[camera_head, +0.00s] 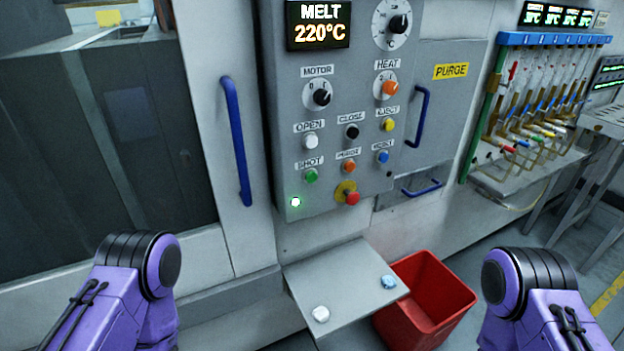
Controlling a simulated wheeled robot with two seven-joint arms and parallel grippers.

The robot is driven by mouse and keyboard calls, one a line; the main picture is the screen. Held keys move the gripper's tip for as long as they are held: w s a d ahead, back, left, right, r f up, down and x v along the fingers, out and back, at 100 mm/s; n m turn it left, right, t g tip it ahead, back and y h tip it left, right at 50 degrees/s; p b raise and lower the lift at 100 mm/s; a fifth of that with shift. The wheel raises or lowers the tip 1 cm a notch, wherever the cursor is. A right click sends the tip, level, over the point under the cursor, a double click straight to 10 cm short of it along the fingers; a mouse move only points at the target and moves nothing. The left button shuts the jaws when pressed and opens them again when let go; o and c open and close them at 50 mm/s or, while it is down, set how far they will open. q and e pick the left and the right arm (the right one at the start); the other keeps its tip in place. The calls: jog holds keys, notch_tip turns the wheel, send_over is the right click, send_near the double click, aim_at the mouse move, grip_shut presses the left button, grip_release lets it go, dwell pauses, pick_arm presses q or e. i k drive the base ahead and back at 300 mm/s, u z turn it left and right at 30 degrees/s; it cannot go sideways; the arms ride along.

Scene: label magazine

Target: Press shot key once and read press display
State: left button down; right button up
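The shot key is a green round button (311,176) under the SHOT label, low on the left of the grey control panel (342,100). The press display (318,24) at the panel's top left is lit and reads "MELT 220°C". Nothing covers the key or the display. My two purple arms show at the bottom left and bottom right, apart from the panel. Neither gripper is in view, so I cannot see whether they are open or shut.
White (311,141), black (352,131), yellow (388,125), orange (348,167) and blue (382,157) buttons surround the key. A red mushroom button (352,198) and lit green lamp (295,202) sit below. A grey shelf (345,285) and red bin (430,295) stand beneath.

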aim_at(311, 177)
jog(key=u, duration=0.25)
jog(key=k, duration=0.55)
jog(key=u, duration=0.55)
jog(key=k, duration=0.8)
jog(key=z, duration=0.25)
jog(key=i, duration=0.5)
jog(key=z, duration=0.7)
jog(key=i, duration=1.15)
jog(key=u, duration=0.55)
